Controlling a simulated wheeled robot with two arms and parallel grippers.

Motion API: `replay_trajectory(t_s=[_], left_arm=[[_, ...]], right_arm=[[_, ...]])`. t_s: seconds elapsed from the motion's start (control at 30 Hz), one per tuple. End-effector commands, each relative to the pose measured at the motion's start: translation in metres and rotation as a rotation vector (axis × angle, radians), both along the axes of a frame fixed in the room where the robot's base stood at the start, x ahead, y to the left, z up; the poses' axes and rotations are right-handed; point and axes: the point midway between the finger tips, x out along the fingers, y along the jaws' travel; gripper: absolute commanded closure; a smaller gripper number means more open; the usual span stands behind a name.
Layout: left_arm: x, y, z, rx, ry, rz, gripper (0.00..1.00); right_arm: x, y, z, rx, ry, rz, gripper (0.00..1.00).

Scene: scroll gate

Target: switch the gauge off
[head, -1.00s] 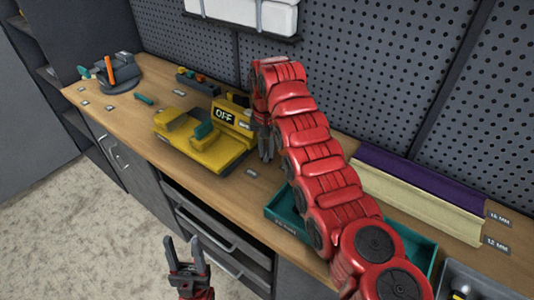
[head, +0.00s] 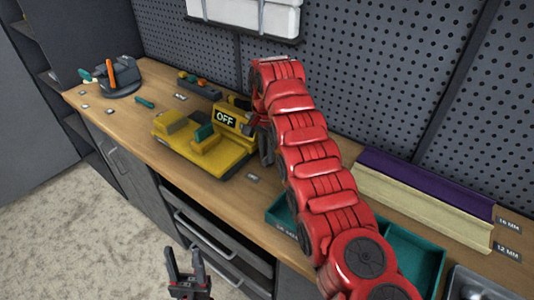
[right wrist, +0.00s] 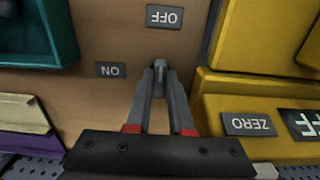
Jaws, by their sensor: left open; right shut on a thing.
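The yellow gauge (head: 233,150) stands on the workbench, and its dark display (head: 226,120) reads OFF. Its yellow body (right wrist: 255,92) is at the right of the right wrist view, with a ZERO label (right wrist: 249,124). My right gripper (right wrist: 160,72) is shut on a small grey switch knob (right wrist: 160,64) beside the gauge, close to the OFF label (right wrist: 165,16). The ON label (right wrist: 111,70) lies to the left of the fingertips. In the head view my right gripper (head: 267,151) is partly hidden by my red arm. My left gripper (head: 186,267) is open and empty in front of the bench.
A teal bin (head: 424,248) stands right of the gauge, partly behind my arm. Purple (head: 425,183) and cream (head: 425,206) strips lie along the back. A dark round holder (head: 120,80) stands far left. A pegboard wall (head: 380,75) rises behind.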

Motion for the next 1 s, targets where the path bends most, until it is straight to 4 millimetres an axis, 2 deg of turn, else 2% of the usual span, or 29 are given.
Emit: replay_trajectory(t_s=[0.3,0.33,0.5,1.0], left_arm=[[0.0000,0.0000,0.0001,0.000,0.000,0.000,0.50],[0.0000,0.0000,0.0001,0.000,0.000,0.000,0.50],[0.0000,0.0000,0.0001,0.000,0.000,0.000,0.50],[0.0001,0.0000,0.0005,0.000,0.000,0.000,0.50]], right_arm=[[-0.0001,0.0000,-0.0002,0.000,0.000,-0.002,1.00],[-0.0001,-0.0001,-0.0002,0.000,0.000,-0.002,0.78],[0.0001,-0.0001,-0.0001,0.000,0.000,-0.002,0.50],[0.0003,0.0000,0.0056,0.000,0.001,-0.001,0.50]])
